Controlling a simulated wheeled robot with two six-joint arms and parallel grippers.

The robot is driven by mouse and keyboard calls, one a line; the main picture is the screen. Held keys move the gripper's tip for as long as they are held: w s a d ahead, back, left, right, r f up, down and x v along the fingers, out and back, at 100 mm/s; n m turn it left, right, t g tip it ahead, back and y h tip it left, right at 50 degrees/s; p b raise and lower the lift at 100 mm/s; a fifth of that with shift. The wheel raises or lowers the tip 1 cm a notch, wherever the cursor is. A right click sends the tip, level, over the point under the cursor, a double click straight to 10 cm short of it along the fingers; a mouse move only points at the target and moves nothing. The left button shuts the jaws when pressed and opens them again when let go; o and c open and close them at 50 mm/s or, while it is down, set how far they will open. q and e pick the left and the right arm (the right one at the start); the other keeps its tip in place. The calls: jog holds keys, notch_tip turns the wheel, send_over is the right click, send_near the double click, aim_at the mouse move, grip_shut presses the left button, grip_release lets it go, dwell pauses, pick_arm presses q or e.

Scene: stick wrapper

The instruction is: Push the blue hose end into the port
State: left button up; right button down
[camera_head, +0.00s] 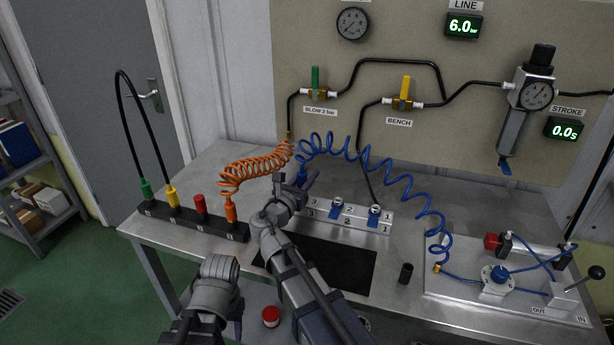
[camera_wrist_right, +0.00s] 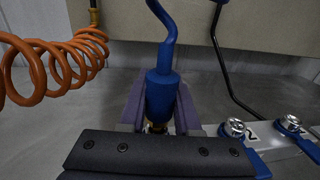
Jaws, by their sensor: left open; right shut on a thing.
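My right gripper (camera_head: 298,181) is shut on the blue hose end (camera_wrist_right: 162,95), a thick blue sleeve with a brass tip. The purple-grey fingers (camera_wrist_right: 133,105) stand on both sides of it in the right wrist view, and it points down. The dark gripper body hides most of its tip. The metal port block (camera_head: 357,224), marked 3, 2 and 1, lies just right of the gripper. Ports 2 (camera_wrist_right: 235,127) and 1 (camera_wrist_right: 290,122) show with blue levers. My arm partly hides the 3 end, and I cannot tell whether the tip touches a port. My left gripper (camera_head: 221,268) is open and empty at lower left.
A coiled orange hose (camera_head: 256,167) hangs left of my right gripper, above a black rack (camera_head: 197,220) with coloured plugs. The coiled blue hose (camera_head: 405,190) runs right to a valve board (camera_head: 470,295). A black mat (camera_head: 335,268) and small black cup (camera_head: 405,273) are in front.

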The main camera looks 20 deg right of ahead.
pick_arm(q)
jog(key=shift+f+b, duration=0.5)
jog(key=shift+f, duration=0.1)
pick_arm(e)
jog(key=shift+f, duration=0.55)
pick_arm(q)
jog(key=shift+r, duration=0.1)
pick_arm(e)
jog(key=c, duration=0.5)
grip_release()
jog(key=shift+r, duration=0.1)
jog(key=shift+c, duration=0.2)
